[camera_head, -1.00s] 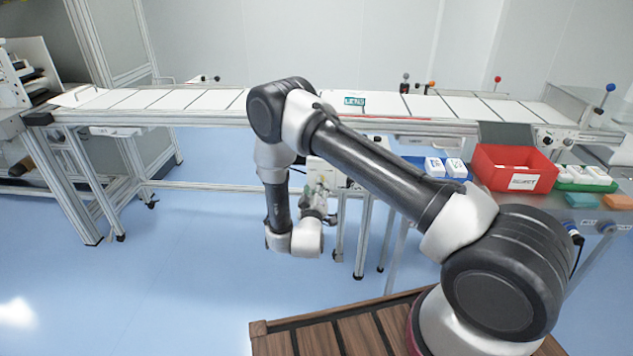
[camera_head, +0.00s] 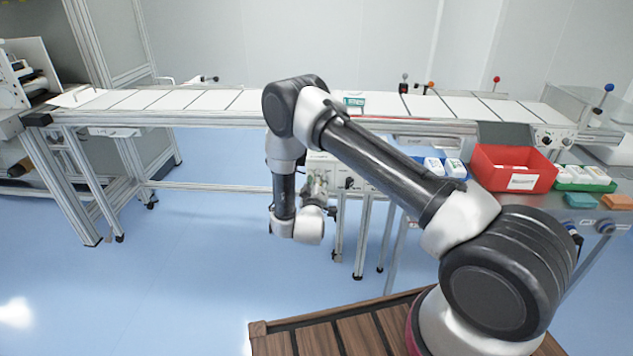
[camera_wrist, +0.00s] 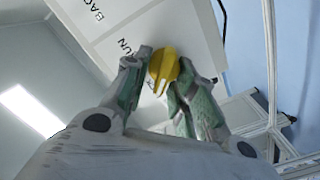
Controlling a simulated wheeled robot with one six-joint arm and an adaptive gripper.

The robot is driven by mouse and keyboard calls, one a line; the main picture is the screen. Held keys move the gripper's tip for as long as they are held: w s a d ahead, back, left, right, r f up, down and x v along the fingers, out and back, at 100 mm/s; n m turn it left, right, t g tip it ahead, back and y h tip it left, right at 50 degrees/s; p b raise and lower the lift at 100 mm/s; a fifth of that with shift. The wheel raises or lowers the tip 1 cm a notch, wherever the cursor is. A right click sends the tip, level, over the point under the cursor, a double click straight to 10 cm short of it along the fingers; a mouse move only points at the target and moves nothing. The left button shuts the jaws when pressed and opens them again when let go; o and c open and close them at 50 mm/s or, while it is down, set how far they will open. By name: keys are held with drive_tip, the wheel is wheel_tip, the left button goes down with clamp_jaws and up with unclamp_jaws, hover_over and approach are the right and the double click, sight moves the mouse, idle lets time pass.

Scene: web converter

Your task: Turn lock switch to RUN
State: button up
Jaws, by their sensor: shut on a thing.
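The lock switch (camera_wrist: 165,65) is a yellow knob on a white panel (camera_wrist: 190,25) in the wrist view. Black letters reading "UN" show beside the knob, partly covered by a fingertip, and "BAC" shows farther up the panel. My gripper (camera_wrist: 158,78) has its two greenish fingers on either side of the yellow knob and is shut on it. In the head view my gripper (camera_head: 318,190) is at a white box (camera_head: 327,168) under the conveyor; the knob is hidden there.
The conveyor (camera_head: 200,101) runs across the back, with a small teal-and-white box (camera_head: 354,104) on it. A red bin (camera_head: 512,180), a blue tray (camera_head: 443,178) and a green tray (camera_head: 585,187) stand at the right. Conveyor legs stand close to my gripper.

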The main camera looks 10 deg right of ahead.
drive_tip(key=shift+m, duration=0.3)
drive_tip(key=m, duration=0.4)
drive_tip(key=shift+d+r, duration=0.15)
drive_tip(key=shift+d, duration=0.1)
drive_tip(key=m, duration=0.4)
drive_tip(key=shift+s+d+m, duration=0.15)
drive_tip(key=shift+d+m, duration=0.05)
drive_tip(key=shift+m, duration=0.2)
drive_tip(key=m, duration=0.4)
drive_tip(key=shift+s+d+m, duration=0.1)
drive_tip(key=shift+d+m, duration=0.15)
drive_tip(key=shift+m, duration=0.05)
drive_tip(key=shift+d+f+m, duration=0.1)
drive_tip(key=shift+m, duration=0.85)
drive_tip(key=shift+d+f+m, duration=0.1)
drive_tip(key=shift+m, duration=0.85)
drive_tip(key=shift+s, duration=0.1)
drive_tip(key=o, duration=0.9)
